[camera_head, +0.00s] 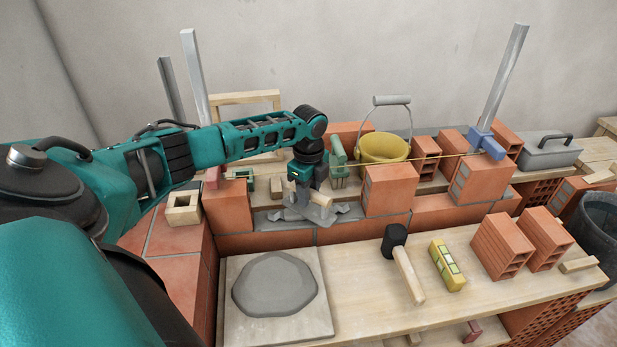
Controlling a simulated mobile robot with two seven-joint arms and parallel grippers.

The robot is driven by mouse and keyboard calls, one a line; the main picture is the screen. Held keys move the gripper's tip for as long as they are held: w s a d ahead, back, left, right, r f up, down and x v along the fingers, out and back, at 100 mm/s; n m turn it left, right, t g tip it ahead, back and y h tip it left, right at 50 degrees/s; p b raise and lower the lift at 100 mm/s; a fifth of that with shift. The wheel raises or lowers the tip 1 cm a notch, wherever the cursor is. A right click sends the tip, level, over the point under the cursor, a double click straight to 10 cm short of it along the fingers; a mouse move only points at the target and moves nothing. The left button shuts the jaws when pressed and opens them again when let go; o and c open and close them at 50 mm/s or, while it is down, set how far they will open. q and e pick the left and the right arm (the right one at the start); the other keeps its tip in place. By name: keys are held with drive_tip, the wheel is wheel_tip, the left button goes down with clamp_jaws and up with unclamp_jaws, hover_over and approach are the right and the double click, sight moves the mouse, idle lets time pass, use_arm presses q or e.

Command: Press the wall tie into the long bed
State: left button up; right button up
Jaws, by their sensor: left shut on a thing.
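My left gripper (306,186) reaches in from the left and points down over the long grey mortar bed (272,216), which lies on the brick course between two raised bricks. It is shut on a tool with a short wooden handle (322,200). The tool looks like a trowel; its grey lower part sits at the mortar and blends with it, so I cannot tell touching from just above. I cannot make out the wall tie; the gripper and tool hide part of the bed. My right gripper is not in view.
A brick (389,188) stands right of the bed, and a yellow bucket (384,148) behind it. A string line (430,157) crosses above. In front are a mortar board (275,284), a mallet (403,265), a spirit level (447,265) and loose bricks (503,244).

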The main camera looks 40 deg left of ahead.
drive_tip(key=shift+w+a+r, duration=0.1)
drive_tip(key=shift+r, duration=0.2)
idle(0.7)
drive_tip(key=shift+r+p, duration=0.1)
drive_tip(key=shift+p, duration=0.2)
idle(0.5)
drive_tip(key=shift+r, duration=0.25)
idle(0.7)
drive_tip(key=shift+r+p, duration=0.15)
drive_tip(key=shift+p, duration=0.3)
idle(0.5)
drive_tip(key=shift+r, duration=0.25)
idle(0.8)
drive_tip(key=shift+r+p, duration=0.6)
drive_tip(key=shift+p, duration=0.2)
idle(2.5)
